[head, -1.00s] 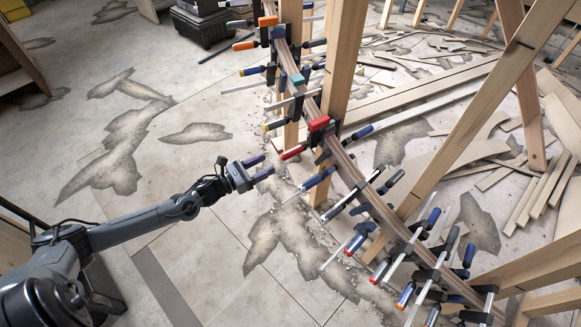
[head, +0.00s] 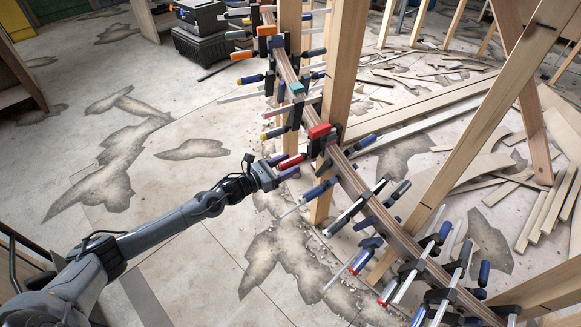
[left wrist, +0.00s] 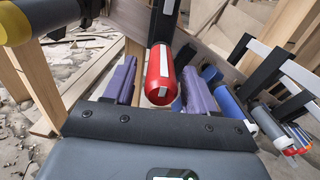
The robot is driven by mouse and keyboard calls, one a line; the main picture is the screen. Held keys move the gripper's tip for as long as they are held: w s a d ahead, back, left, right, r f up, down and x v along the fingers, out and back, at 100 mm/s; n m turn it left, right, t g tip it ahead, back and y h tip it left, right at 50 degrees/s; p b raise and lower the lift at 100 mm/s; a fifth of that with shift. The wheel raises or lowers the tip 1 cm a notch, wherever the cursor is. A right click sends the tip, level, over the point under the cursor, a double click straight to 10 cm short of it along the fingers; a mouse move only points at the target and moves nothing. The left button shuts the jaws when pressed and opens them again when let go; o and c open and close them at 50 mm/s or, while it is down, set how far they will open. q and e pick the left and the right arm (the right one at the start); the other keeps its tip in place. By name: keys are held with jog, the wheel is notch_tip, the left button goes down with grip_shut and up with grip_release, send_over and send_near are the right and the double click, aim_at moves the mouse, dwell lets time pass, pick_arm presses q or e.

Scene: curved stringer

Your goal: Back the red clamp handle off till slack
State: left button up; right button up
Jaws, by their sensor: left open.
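The red clamp handle (head: 291,161) sticks out to the left from a red-topped clamp (head: 320,131) on the curved wooden stringer (head: 352,181). In the left wrist view the red handle (left wrist: 160,76) points toward the camera, with white marks on it. My left gripper (head: 284,167) is at the handle's free end. Its two purple fingers (left wrist: 160,84) stand apart on either side of the handle, with a visible gap to each. How deep the handle sits between them is hard to tell. My right gripper is not in view.
Several blue-handled clamps line the stringer above and below, close to the gripper; one blue handle (head: 313,193) is just below. A yellow-ended handle (left wrist: 18,22) is near at upper left. Wooden posts (head: 340,60) stand behind. The floor at left is open.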

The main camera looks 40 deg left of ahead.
pick_arm(q)
jog(key=shift+x, duration=0.8)
jog(key=c, duration=1)
jog(key=shift+c, duration=0.2)
jog(key=shift+n, duration=0.4)
